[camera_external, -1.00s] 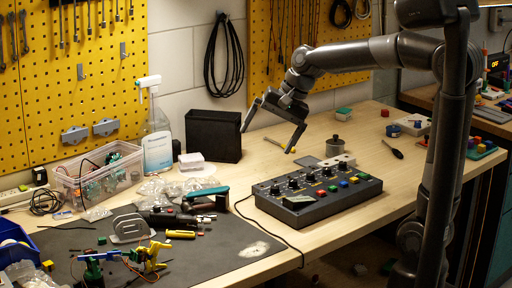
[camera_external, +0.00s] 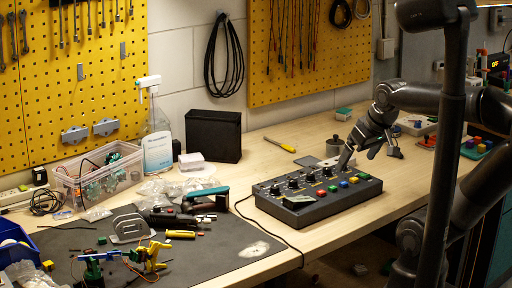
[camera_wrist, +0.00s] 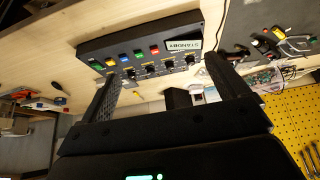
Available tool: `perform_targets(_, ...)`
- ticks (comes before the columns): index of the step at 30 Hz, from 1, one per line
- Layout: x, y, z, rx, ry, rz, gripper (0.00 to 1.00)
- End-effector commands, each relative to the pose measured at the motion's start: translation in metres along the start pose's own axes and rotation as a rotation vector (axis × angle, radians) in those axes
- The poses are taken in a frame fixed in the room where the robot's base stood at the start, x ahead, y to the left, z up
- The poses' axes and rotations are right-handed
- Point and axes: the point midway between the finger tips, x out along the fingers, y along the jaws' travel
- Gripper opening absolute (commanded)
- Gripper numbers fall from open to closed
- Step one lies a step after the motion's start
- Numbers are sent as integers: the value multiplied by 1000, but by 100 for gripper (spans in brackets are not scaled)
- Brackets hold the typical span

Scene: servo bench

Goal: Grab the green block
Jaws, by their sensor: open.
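Several green pieces show, and I cannot tell which is the green block. A green-and-white block (camera_external: 343,114) stands at the back of the bench. A small green cube (camera_external: 102,240) lies on the dark mat. A green cap (camera_external: 363,176) sits on the far right of the control box (camera_external: 310,208), and a green cap (camera_wrist: 97,65) also shows in the wrist view. My gripper (camera_external: 370,157) is open and empty by the box's back right edge. In the wrist view its fingers (camera_wrist: 165,88) are wide apart, with the box beyond them.
A grey metal pot (camera_external: 334,146) and a white block with holes (camera_external: 340,160) stand close behind the box. A yellow-handled tool (camera_external: 281,144) lies further left. A black bin (camera_external: 213,136) stands at the wall. The bench in front of the bin is mostly clear.

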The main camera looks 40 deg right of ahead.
Motion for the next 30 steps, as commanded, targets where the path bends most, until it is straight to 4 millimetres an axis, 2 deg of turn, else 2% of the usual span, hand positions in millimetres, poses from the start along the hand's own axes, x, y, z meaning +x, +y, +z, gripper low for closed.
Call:
perform_targets(2,0,0,0,1,0,-1,86)
perform_targets(19,0,0,-1,2,0,-2,40)
perform_targets(26,0,-1,-1,1,0,-2,39)
perform_targets(30,-1,-6,-15,-32,-6,-8,39)
